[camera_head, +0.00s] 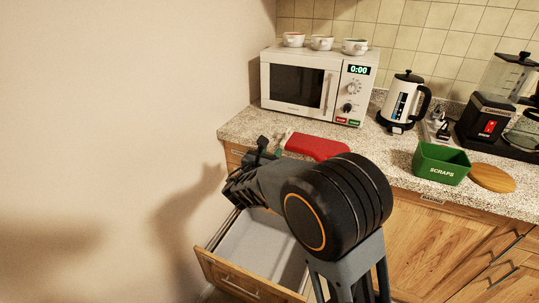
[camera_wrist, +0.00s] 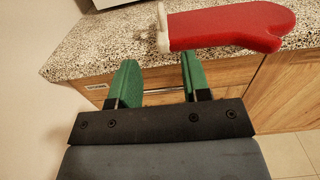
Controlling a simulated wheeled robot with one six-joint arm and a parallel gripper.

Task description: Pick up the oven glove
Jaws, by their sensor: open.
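The red oven glove (camera_head: 316,147) lies on the speckled worktop in front of the microwave, partly hidden behind my arm in the head view. In the wrist view the oven glove (camera_wrist: 228,27) lies near the worktop's front edge, with its pale cuff and loop at the left end. My gripper (camera_wrist: 158,78) is open and empty, with its two green fingers apart. It is in front of the worktop edge, on the near side of the glove, and does not touch it.
An open, empty-looking drawer (camera_head: 238,282) juts out below my arm. The microwave (camera_head: 312,88) carries several bowls. A kettle (camera_head: 402,100), a green SCRAPS bin (camera_head: 441,164), a round wooden board (camera_head: 491,178) and a coffee maker (camera_head: 492,115) stand to the right. A wall is close on the left.

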